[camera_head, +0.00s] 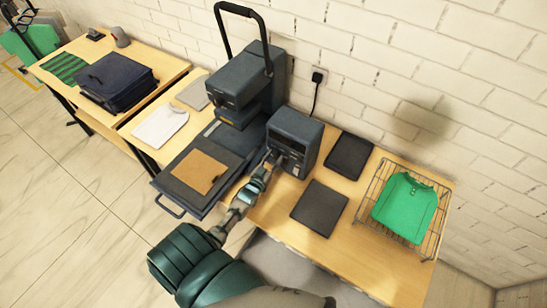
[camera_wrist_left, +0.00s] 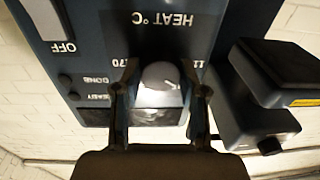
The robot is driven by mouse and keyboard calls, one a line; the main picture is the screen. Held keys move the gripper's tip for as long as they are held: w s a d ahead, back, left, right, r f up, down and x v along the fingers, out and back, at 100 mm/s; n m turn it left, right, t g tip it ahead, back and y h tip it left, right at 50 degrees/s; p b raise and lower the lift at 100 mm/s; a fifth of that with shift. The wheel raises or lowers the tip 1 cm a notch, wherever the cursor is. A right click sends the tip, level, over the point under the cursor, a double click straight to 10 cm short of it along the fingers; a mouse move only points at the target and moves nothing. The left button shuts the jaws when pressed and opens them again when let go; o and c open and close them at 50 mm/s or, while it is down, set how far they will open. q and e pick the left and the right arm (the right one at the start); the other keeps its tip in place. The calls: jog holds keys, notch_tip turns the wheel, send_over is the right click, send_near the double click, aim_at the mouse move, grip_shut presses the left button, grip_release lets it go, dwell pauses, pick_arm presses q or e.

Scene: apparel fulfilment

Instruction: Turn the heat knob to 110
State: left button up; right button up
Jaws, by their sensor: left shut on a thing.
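The heat knob (camera_wrist_left: 160,75) is a round light-grey knob on the dark control box, under the label HEAT °C, which appears upside down in the left wrist view. My left gripper (camera_wrist_left: 163,92) has one finger on each side of the knob and is shut on it. Printed numbers show beside the fingers, partly covered, so the knob's setting cannot be read. In the head view my left gripper (camera_head: 270,166) reaches the front of the control box (camera_head: 296,138). The knob is too small to make out there. My right gripper is not in view.
A heat press (camera_head: 243,82) with a tall handle stands left of the control box. Two dark pads (camera_head: 319,207) lie to its right, and a wire basket (camera_head: 437,226) holds a green shirt (camera_head: 405,206).

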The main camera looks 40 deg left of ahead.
pick_arm(q)
jog(key=n, duration=0.4)
jog(key=n+p, duration=0.1)
jog(key=n, duration=0.1)
jog(key=shift+s+f+g, duration=0.15)
jog(key=shift+f+g, duration=0.15)
jog(key=shift+f, duration=0.05)
jog(key=shift+n, duration=0.4)
jog(key=o, duration=1.1)
jog(key=shift+o, duration=0.2)
jog(key=shift+r, duration=0.15)
jog(key=shift+a, duration=0.1)
jog(key=s+d, duration=0.2)
jog(key=s, duration=0.9)
jog(key=shift+s, duration=0.25)
